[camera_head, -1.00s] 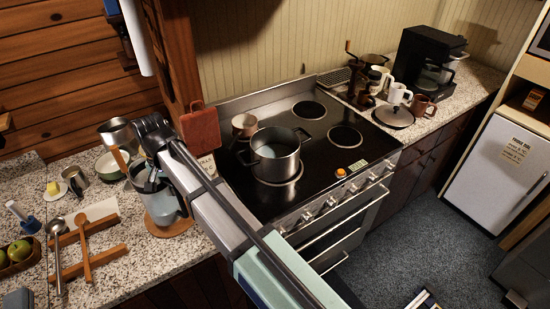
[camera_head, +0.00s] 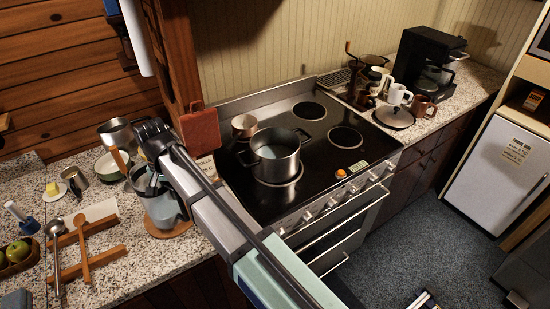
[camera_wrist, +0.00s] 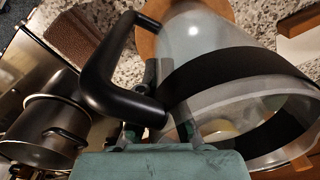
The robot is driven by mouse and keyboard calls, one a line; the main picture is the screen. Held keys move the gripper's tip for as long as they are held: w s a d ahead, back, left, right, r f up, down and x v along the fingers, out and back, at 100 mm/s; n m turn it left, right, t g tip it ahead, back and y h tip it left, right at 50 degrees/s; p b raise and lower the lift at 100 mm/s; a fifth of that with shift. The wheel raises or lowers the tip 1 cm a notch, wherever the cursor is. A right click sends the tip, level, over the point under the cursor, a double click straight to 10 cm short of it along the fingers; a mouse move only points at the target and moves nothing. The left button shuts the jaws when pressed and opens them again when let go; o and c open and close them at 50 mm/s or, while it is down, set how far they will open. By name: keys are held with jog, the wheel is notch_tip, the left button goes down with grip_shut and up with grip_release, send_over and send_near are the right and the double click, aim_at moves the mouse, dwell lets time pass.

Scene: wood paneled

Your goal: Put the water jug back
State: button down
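The water jug (camera_head: 163,207) is a clear jug with a black band and a black handle. It stands on a round wooden board (camera_head: 172,232) on the speckled counter left of the stove. My gripper (camera_head: 150,137) is above and beside its rim. In the wrist view, the jug (camera_wrist: 205,45) fills the right side, and its black handle (camera_wrist: 98,82) loops to the left. My gripper (camera_wrist: 158,115) has its fingers at the handle's near end, beside the jug wall. The handle partly hides the fingers, so contact and grip are unclear.
A steel pot (camera_head: 275,155) stands on the black stove (camera_head: 320,135) to the right. A metal pitcher (camera_head: 117,133), a small metal cup (camera_head: 77,181) and a ladle (camera_head: 55,255) are on the left counter. A coffee maker (camera_head: 428,65) stands at the back right.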

jog(key=shift+f, duration=0.2)
jog(key=c, duration=0.9)
grip_release()
jog(key=shift+r, duration=0.1)
notch_tip(320, 180, up, 12)
jog(key=shift+d+f, duration=0.1)
jog(key=shift+d, duration=0.05)
